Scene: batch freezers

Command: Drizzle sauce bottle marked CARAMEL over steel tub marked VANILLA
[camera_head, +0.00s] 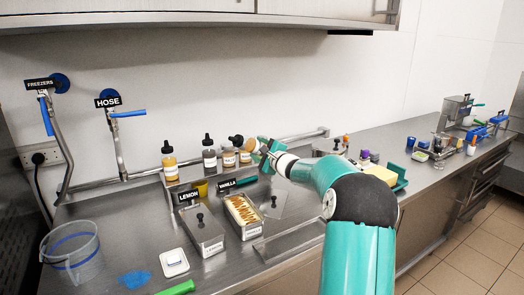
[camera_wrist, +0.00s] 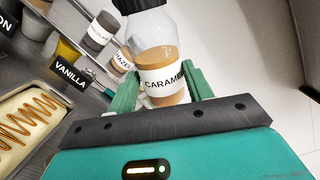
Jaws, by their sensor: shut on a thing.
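The sauce bottle marked CARAMEL (camera_wrist: 163,72) is clear with brown sauce low inside and a black cap. My gripper (camera_wrist: 150,88) is shut on it, with green fingers on both sides. In the head view the held bottle (camera_head: 237,141) looks tilted, and my gripper (camera_head: 262,150) is partly hidden by the arm. The steel tub marked VANILLA (camera_head: 243,215) stands on the counter below and in front, open, with brown zigzag lines across its pale contents. It also shows at the left of the wrist view (camera_wrist: 32,118). The VANILLA sign (camera_wrist: 70,76) stands behind it.
A tub marked LEMON (camera_head: 203,230) with a lid stands left of the vanilla tub. More sauce bottles (camera_head: 209,153) stand on a rear ledge. A clear pitcher (camera_head: 73,250) and a small scale (camera_head: 174,262) are at the left. A lid (camera_head: 272,204) lies right of the vanilla tub.

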